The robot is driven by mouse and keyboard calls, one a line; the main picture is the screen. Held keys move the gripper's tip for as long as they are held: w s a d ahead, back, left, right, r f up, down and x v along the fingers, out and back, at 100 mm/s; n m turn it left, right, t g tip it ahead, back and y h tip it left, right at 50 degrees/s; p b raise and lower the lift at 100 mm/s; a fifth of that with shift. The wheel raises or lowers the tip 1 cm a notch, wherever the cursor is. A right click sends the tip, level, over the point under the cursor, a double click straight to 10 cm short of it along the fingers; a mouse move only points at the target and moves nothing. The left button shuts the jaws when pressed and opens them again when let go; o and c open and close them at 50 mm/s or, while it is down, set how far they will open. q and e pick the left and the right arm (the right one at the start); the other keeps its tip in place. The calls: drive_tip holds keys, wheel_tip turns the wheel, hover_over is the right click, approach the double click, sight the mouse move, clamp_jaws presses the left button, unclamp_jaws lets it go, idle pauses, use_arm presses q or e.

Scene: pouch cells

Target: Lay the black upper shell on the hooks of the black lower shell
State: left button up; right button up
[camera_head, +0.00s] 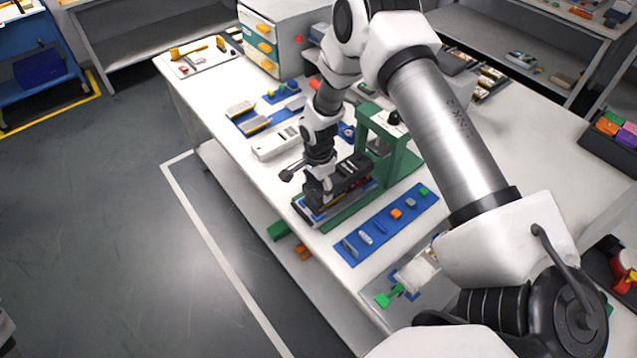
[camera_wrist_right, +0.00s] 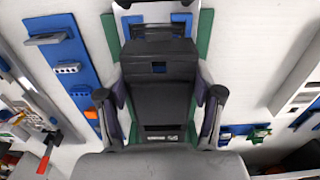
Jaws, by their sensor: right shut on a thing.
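My right gripper (camera_head: 322,190) is shut on the black upper shell (camera_head: 350,175). In the right wrist view, my right gripper (camera_wrist_right: 160,105) has one finger along each long side of this shell (camera_wrist_right: 158,100), which lies lengthwise between them. The shell is above a blue and green fixture (camera_head: 345,212) at the front of the table, beside a green stand. The shell and the gripper hide most of what is beneath, so I cannot make out the black lower shell's hooks or whether the two shells touch. My left gripper is not in view.
The green press-like stand (camera_head: 405,160) rises close behind the gripper. A blue strip (camera_head: 345,248) with several small parts lies to the right of the fixture. A white drawer cabinet (camera_head: 285,30) stands at the table's far end. My arm hides part of the table.

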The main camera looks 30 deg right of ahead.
drive_tip(key=shift+f, duration=0.4)
idle(0.5)
idle(0.4)
drive_tip(key=shift+p, duration=0.45)
idle(0.5)
